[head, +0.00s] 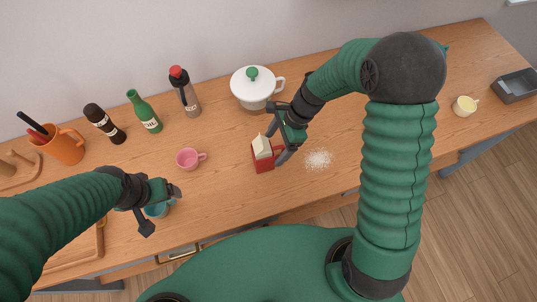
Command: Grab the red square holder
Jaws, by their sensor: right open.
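The red square holder (263,166) stands on the wooden counter near the middle, with a cream carton-like piece (261,147) upright in it. My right gripper (276,133) is open beside the holder, at its upper right. One finger reaches toward the pot and the other is close to the holder's right side. I cannot tell whether that finger touches the holder. My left gripper (162,209) is at the lower left with its fingers spread, over a teal cup (157,211) that it partly hides.
A white pot (254,88) with a green knob stands behind the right gripper. A pink cup (187,158) is left of the holder, and white grains (318,159) lie to its right. Bottles (185,92) and an orange jug (62,147) line the back left.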

